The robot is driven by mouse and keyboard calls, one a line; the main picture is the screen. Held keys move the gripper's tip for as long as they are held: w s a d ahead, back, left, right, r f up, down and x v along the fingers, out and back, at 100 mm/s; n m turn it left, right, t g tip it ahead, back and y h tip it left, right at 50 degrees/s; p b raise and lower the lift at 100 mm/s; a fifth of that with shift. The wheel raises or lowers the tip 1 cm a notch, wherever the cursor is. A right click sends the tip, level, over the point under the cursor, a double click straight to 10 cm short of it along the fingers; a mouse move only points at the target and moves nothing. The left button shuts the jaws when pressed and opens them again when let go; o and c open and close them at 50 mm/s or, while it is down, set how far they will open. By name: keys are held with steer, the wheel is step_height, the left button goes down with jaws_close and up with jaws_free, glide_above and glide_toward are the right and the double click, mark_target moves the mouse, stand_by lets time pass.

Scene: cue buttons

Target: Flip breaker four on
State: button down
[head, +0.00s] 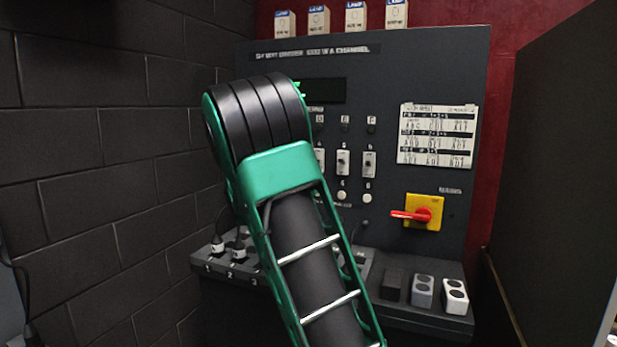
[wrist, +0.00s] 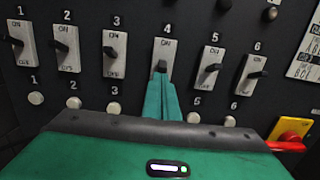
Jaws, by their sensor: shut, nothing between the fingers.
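Breaker four (wrist: 167,50) is a pale switch plate marked ON at the top, in the middle of the row in the wrist view. Its dark lever (wrist: 161,66) is right at the tips of my gripper (wrist: 160,80). The green fingers are shut with nothing between them and cover the lower part of the plate. I cannot tell whether they touch the lever or which way it is thrown. In the head view my arm hides the gripper and part of the breaker row.
Breakers three (wrist: 114,42) and five (wrist: 211,58) flank it closely. Round white buttons (wrist: 113,108) sit below the row. A red rotary handle on a yellow plate (head: 434,205) is at the right. A ledge (head: 430,314) with switch boxes juts out below the panel.

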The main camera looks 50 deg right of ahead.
steer(key=shift+a+r, duration=0.15)
steer(key=shift+r, duration=0.3)
step_height(320, 180, down, 4)
steer(key=a, duration=0.2)
steer(key=s+a+r, duration=0.3)
steer(key=a+r, duration=0.3)
steer(key=r, duration=0.1)
steer(key=shift+a, duration=0.15)
steer(key=shift+s, duration=0.1)
stand_by(0.4)
